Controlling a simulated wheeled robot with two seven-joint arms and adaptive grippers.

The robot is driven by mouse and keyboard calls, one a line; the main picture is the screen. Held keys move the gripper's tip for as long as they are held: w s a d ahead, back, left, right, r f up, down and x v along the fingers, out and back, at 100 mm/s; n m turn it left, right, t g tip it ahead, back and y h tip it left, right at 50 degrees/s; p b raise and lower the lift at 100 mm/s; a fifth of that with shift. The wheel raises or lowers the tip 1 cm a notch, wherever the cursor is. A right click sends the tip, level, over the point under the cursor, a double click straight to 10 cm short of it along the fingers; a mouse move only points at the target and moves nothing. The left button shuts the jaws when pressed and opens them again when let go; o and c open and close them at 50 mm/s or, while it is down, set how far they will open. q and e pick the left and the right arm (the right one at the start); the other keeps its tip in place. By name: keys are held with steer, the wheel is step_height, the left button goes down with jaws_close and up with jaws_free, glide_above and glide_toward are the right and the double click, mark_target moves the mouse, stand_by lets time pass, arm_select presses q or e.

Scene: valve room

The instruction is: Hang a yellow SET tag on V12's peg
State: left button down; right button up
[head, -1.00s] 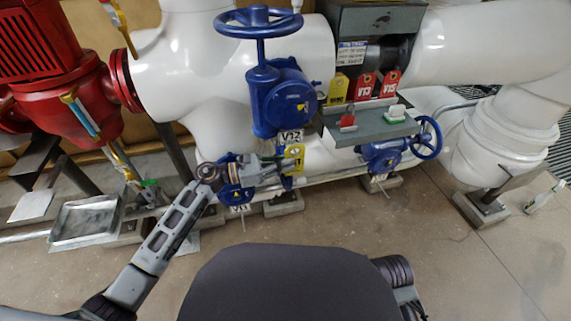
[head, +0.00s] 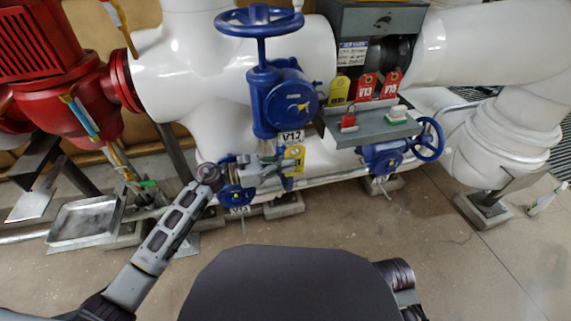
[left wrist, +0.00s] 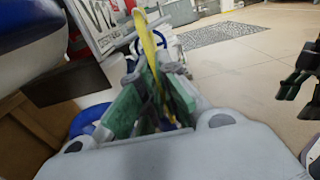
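My left gripper (head: 284,163) is just below the V12 plate (head: 291,137), at a yellow tag (head: 294,153). In the left wrist view its green-padded fingers (left wrist: 157,80) stand a little apart, either side of the tag (left wrist: 150,55), seen edge-on. The V12 plate (left wrist: 98,22) is at upper left, with a thin bar beside the tag's top. Whether the tag's hole is around that peg I cannot tell. Of my right arm only a dark part shows at the bottom right of the head view; its fingers are unclear.
A grey shelf (head: 372,130) right of V12 holds a red and a green-white item. Above it hang a yellow tag (head: 339,89) and two red tags (head: 377,86). Blue handwheels (head: 259,22), white pipes and a red pump (head: 60,70) surround the spot. The floor in front is clear.

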arm_select(q)
steer(key=shift+w+f+b, duration=0.1)
steer(key=shift+f+b, duration=0.15)
steer(key=shift+b, duration=0.2)
stand_by(0.6)
steer(key=c, duration=1.6)
jaws_free()
steer(key=shift+o, duration=0.2)
steer(key=shift+a, duration=0.15)
steer(key=v, duration=1.2)
